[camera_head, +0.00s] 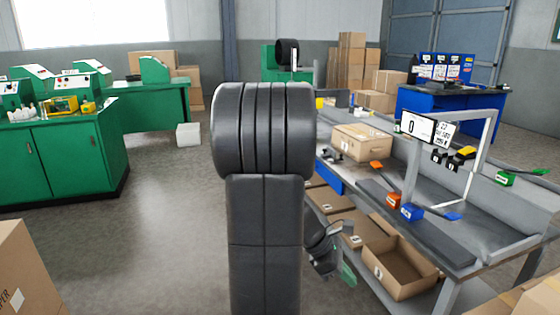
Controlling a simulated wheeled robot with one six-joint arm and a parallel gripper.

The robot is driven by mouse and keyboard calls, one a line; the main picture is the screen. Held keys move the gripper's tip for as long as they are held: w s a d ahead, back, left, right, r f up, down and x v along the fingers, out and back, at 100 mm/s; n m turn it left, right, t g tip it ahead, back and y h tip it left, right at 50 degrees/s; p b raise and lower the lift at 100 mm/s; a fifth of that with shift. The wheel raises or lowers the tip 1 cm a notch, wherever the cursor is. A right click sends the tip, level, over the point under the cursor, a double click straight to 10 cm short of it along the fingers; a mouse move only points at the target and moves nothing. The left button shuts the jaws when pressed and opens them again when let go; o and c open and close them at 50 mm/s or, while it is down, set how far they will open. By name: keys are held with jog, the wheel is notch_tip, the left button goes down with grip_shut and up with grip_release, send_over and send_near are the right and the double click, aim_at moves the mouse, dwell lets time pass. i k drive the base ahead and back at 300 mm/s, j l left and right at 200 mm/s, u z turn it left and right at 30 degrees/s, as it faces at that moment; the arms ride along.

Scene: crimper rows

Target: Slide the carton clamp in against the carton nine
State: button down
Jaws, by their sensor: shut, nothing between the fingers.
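A closed brown carton (362,142) sits on the grey workbench at the right; I cannot read a number on it. A small dark fitting (331,155) lies at the carton's left front corner; it may be the carton clamp, but it is too small to tell, and I cannot tell whether it touches the carton. My dark arm stands in the middle of the view. My gripper (345,268) shows partly to the right of the arm, low in front of the bench, apart from the carton. It is shut and empty, and part of it is hidden.
The workbench (440,250) has orange and blue handled tools (393,201) (411,212) and a display frame (417,127). Cartons stand under it, including an open one (400,270). Green cabinets (65,160) stand at the left. The floor (165,225) between is clear.

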aim_at(330, 152)
jog(key=i+u, duration=0.1)
jog(key=i, duration=0.35)
jog(key=i+l, duration=0.15)
jog(key=i, duration=0.3)
jog(key=i+l+u, duration=0.15)
jog(key=i, duration=0.3)
jog(key=i+l+u, duration=0.1)
jog(key=i, duration=0.35)
jog(key=i+l+u, duration=0.25)
jog(key=i+l, duration=0.15)
jog(key=i, duration=0.15)
jog(key=i+l+u, duration=0.3)
jog(key=i+l, duration=0.2)
jog(key=i+l+z, duration=0.1)
jog(key=l, duration=0.3)
jog(key=i+l+z, duration=0.1)
jog(key=l, duration=0.25)
jog(key=i, duration=0.1)
